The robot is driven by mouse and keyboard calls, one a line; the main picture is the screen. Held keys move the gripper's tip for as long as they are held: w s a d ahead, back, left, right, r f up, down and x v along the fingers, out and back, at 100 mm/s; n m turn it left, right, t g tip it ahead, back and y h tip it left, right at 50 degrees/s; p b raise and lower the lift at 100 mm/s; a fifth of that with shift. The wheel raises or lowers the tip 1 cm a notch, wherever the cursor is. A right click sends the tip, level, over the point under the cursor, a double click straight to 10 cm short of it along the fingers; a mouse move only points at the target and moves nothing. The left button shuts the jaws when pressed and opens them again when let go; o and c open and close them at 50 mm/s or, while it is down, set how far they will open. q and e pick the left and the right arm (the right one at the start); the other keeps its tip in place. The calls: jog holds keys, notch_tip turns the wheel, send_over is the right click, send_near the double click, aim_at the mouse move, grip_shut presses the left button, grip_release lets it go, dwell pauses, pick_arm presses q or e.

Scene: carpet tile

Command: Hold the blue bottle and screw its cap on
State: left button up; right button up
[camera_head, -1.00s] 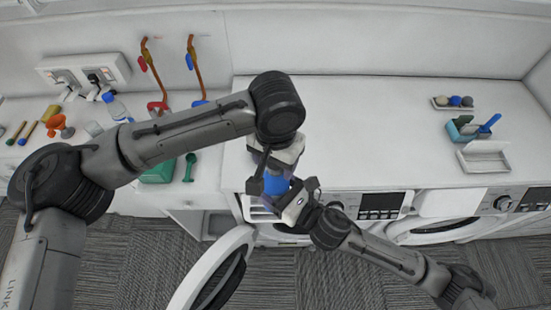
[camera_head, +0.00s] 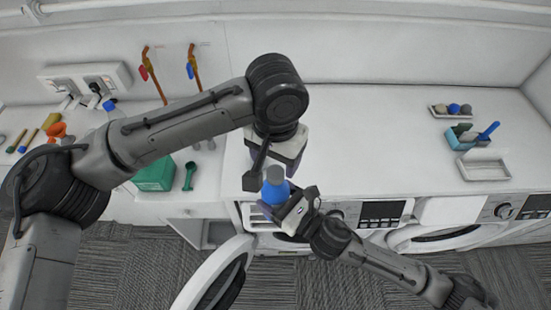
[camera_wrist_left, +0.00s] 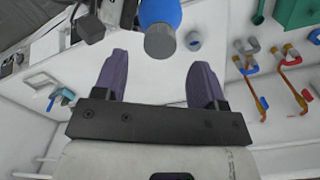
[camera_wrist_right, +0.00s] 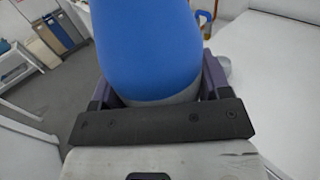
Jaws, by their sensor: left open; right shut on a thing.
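The blue bottle (camera_head: 275,192) is held up in front of the counter, its grey cap (camera_head: 275,174) at its top end. I cannot tell how tightly the cap sits. My right gripper (camera_head: 292,207) is shut on the bottle's lower body; the blue body fills the right wrist view (camera_wrist_right: 148,45), with a grey base near the jaws. My left gripper (camera_wrist_left: 158,60) is open and empty. In the left wrist view the cap (camera_wrist_left: 160,42) lies just beyond the gap between its purple fingers, and the bottle (camera_wrist_left: 160,12) extends behind it.
A white counter (camera_head: 370,130) stands behind, mostly clear in the middle. At its right are a teal holder (camera_head: 462,137) and a white tray (camera_head: 485,165). A green box (camera_head: 154,175) and green scoop (camera_head: 190,175) lie left. An open washer door (camera_head: 215,275) juts out below.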

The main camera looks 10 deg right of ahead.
aim_at(275, 172)
pick_arm(q)
jog(key=shift+c, duration=0.3)
pick_arm(e)
jog(key=shift+r, duration=0.1)
pick_arm(q)
jog(key=shift+r+n, duration=0.8)
jog(key=shift+r, duration=0.9)
jog(key=shift+f, duration=0.1)
jog(key=shift+f, duration=3.9)
jog(key=shift+c, duration=0.3)
jog(key=c, duration=0.9)
